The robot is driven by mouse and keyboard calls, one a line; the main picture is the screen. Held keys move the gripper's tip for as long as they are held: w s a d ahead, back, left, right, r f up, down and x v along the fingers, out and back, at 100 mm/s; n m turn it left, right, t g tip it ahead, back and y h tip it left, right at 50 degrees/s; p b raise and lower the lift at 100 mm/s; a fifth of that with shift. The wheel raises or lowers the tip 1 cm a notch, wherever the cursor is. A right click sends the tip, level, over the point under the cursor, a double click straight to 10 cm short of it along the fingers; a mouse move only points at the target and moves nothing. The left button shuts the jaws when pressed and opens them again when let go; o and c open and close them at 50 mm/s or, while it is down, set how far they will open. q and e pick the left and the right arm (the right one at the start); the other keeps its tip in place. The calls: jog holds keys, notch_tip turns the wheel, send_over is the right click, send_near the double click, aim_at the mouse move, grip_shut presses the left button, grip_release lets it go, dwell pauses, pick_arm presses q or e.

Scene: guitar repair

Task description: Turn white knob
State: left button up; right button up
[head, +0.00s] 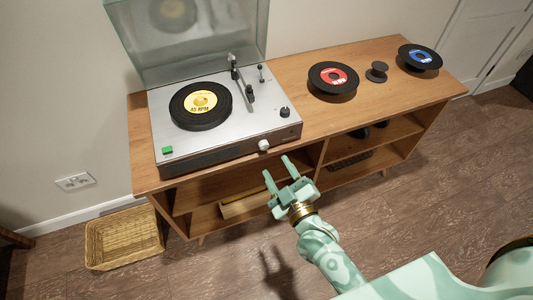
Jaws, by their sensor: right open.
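The white knob (263,145) is on the front face of the record player (222,150), near its right end. My right gripper (277,165) is open and empty, just in front of and below the knob, with its two fingers pointing up toward it. In the picture a small gap shows between the fingertips and the knob. The record player carries a black record with a yellow label (201,101), and its clear lid (185,40) stands raised. My left gripper is not in view.
The wooden cabinet (385,88) bears a record with a red label (333,78), a small black spool-shaped object (377,72) and a record with a blue label (420,57). A black knob (285,112) and green button (168,150) sit on the player's top. A wicker basket (123,238) stands on the floor.

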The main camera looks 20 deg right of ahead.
aim_at(265, 147)
jog(key=w, duration=0.2)
jog(key=w+b, duration=0.1)
jog(key=w, duration=0.3)
jog(key=shift+w+a+b, duration=0.25)
jog(key=shift+w+b, duration=0.05)
jog(key=shift+w, duration=0.1)
jog(key=c, duration=1)
